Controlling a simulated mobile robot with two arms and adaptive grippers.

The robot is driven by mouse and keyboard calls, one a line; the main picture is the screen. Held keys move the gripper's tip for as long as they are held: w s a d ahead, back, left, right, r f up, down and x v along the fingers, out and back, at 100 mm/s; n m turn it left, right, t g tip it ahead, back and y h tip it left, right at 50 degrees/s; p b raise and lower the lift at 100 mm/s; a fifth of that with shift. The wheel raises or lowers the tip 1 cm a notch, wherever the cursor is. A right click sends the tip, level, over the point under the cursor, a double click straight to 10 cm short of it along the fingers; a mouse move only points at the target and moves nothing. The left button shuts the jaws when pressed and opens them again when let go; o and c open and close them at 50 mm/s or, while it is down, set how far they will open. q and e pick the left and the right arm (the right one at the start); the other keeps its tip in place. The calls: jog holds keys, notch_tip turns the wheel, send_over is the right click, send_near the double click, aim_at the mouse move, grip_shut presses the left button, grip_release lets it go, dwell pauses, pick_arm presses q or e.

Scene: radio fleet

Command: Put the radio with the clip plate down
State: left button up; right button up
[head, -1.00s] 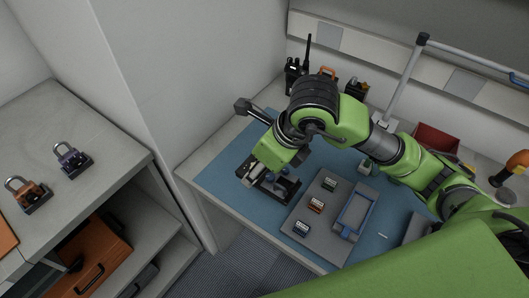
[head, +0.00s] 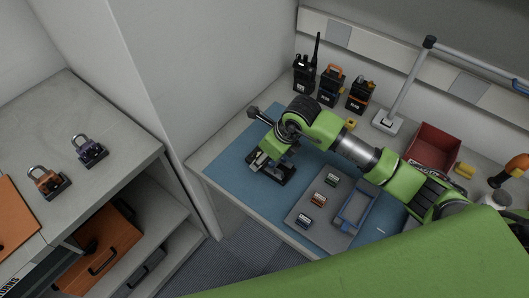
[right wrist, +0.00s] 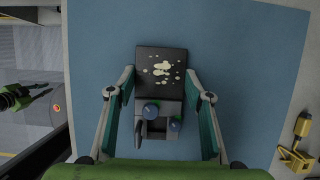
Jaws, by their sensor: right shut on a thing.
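A black radio (right wrist: 160,72) with pale speckles on its face and blue-topped knobs at its near end is between the two fingers of my right gripper (right wrist: 160,103) in the right wrist view. The fingers close along its sides. In the head view my right gripper (head: 271,163) is low over the left part of the blue mat (head: 230,165), with the dark radio (head: 286,177) partly hidden under it. The radio looks flat and close to the mat; I cannot tell whether it touches. The clip plate cannot be made out.
Several black radios (head: 304,75) stand at the back. A grey tray (head: 294,216) with small coloured blocks and a blue frame (head: 357,208) lie right of the gripper. A red bin (head: 433,147) and a lamp stand (head: 387,121) are farther right. Bare mat surrounds the held radio.

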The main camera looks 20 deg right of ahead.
jog(key=o, duration=1.4)
jog(key=shift+c, duration=0.2)
jog(key=shift+r, duration=0.1)
jog(key=b+v, duration=0.2)
jog(key=v, duration=1)
jog(key=shift+s+a, duration=0.1)
jog(key=shift+s, duration=0.05)
